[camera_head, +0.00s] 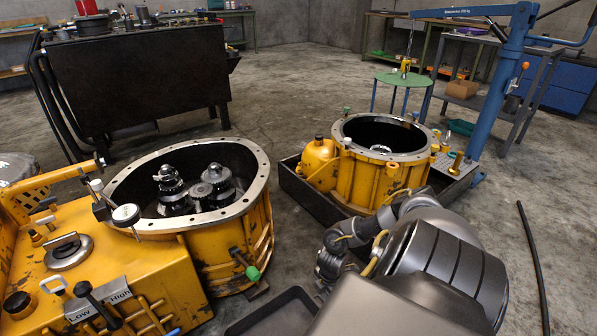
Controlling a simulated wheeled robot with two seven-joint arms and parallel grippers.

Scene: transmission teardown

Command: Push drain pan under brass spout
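A dark, shallow pan (272,312), which looks like the drain pan, lies on the floor at the bottom centre, partly hidden by my arm and cut by the picture edge. Above and left of it, a small valve with a green handle (253,273) sticks out low on the yellow housing (222,250). The brass spout itself is too small to make out there. My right arm reaches in from the bottom right. Its dark end, seemingly my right gripper (328,270), is right of the pan and valve; its fingers cannot be made out. My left gripper is out of view.
A second yellow housing (372,185) stands in a black tray (330,204) behind my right arm. A blue hoist (492,100) stands at the right. A dark bar (533,265) lies on the floor at the far right. Floor between the housings is clear.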

